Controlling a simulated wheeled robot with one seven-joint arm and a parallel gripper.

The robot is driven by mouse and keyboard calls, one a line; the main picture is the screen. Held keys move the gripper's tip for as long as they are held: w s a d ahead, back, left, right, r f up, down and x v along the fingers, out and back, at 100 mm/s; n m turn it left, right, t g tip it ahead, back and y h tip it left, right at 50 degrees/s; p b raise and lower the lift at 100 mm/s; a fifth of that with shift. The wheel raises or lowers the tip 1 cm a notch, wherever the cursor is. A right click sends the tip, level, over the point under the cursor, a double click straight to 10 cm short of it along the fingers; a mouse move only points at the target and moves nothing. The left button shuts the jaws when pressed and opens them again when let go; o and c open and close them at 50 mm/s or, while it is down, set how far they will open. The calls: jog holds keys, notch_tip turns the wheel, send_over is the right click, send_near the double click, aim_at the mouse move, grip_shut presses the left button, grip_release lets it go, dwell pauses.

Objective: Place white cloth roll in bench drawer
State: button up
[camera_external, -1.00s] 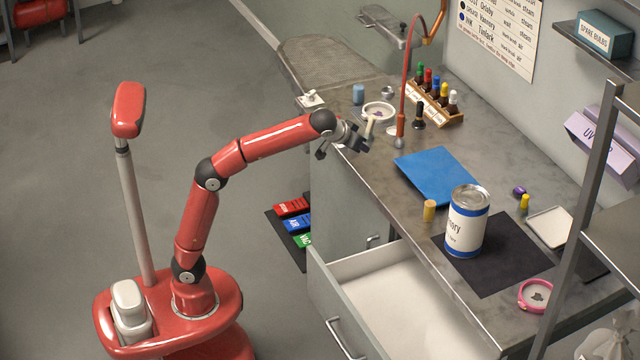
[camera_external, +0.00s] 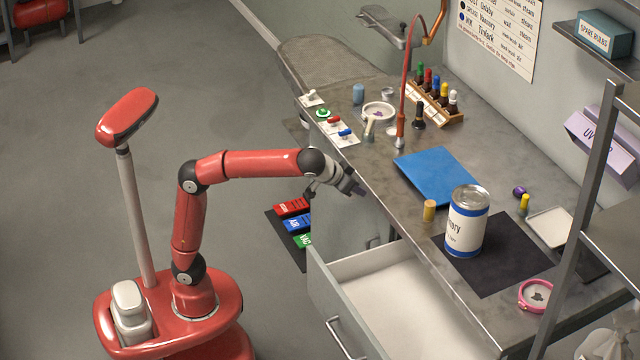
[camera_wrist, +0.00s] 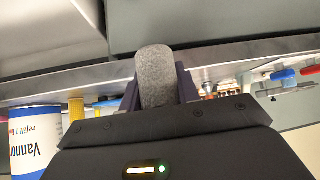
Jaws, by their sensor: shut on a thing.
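My gripper (camera_external: 355,188) is beside the bench's front edge, past the far end of the open drawer (camera_external: 330,297). In the wrist view its dark fingers are shut on a rounded, speckled grey roll (camera_wrist: 155,72), which I take to be the white cloth roll in shade. The roll sticks out beyond the fingers. In the external view the roll is hidden or too small to make out. The drawer is pulled out from the bench front, and its pale inside looks empty where it shows. The gripper is apart from the drawer.
Red, blue and green items (camera_external: 297,222) lie below, left of the bench.

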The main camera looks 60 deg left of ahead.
jog(key=w+d+f+m+h+p, duration=0.1)
jog(key=d+f+m+h, duration=0.2)
jog(key=d, duration=0.5)
jog(key=w+d+f+m+g+h, duration=0.1)
jog(key=d+f+m, duration=0.1)
jog(key=d+f, duration=0.4)
jog(key=d+f+m+h+p, duration=0.1)
jog(key=d+f+m+h, duration=0.2)
jog(key=d, duration=0.6)
send_over(405, 298)
jog(key=s+a, duration=0.1)
jog(key=s, duration=0.1)
jog(key=shift+y, duration=0.4)
jog(key=f, duration=0.4)
jog(key=shift+s+a+f, duration=0.1)
jog(key=shift+s+f, duration=0.1)
jog(key=shift+f, duration=0.2)
jog(key=shift+f+b, duration=0.45)
jog(key=shift+f, duration=1.7)
jog(key=shift+f, duration=0.1)
jog(key=shift+f+b, duration=0.15)
jog(key=shift+b, duration=0.15)
jog(key=o, duration=1)
jog(key=shift+r, duration=0.2)
